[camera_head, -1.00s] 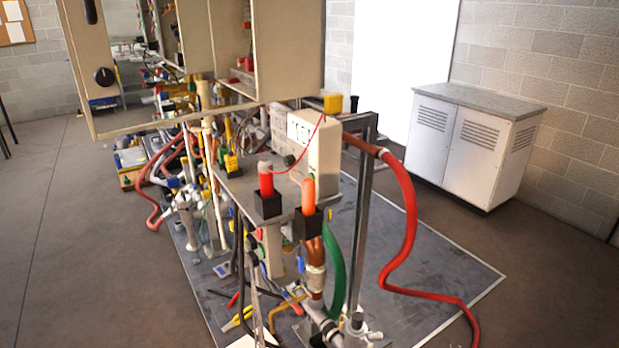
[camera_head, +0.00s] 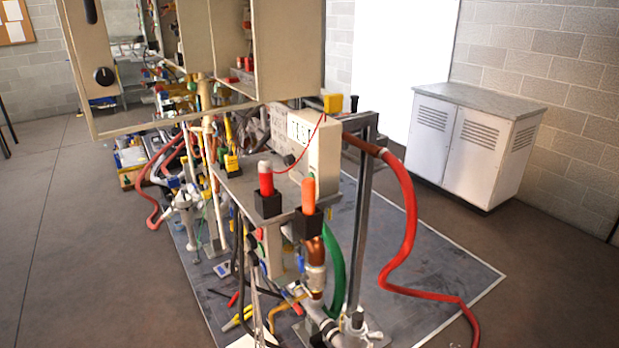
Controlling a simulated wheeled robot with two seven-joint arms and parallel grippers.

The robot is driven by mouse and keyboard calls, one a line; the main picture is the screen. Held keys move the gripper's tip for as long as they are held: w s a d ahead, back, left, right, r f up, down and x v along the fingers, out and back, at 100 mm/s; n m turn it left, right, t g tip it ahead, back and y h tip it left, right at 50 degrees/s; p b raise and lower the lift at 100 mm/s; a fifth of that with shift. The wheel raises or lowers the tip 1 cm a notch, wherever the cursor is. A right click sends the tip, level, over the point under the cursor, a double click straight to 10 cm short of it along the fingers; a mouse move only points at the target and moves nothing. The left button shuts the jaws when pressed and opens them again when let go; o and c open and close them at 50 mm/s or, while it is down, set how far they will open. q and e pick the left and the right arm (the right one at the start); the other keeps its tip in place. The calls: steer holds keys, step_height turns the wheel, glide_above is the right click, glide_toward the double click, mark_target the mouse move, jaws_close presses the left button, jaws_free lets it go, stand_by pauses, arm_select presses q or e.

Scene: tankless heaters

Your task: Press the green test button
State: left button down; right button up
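I cannot clearly make out a green test button. A small green patch (camera_head: 262,250) shows below the grey shelf, too small to identify. The open beige heater cabinet (camera_head: 290,50) hangs at the upper left, with a black knob (camera_head: 104,76) on its left panel. A beige box with sockets (camera_head: 313,140) stands on the grey shelf at the middle. Neither of my grippers is in view.
A red hose (camera_head: 411,210) curves down to the floor on the right. A green hose (camera_head: 335,265) hangs by copper pipes and a metal post (camera_head: 362,220). A white cabinet (camera_head: 470,150) stands at the right.

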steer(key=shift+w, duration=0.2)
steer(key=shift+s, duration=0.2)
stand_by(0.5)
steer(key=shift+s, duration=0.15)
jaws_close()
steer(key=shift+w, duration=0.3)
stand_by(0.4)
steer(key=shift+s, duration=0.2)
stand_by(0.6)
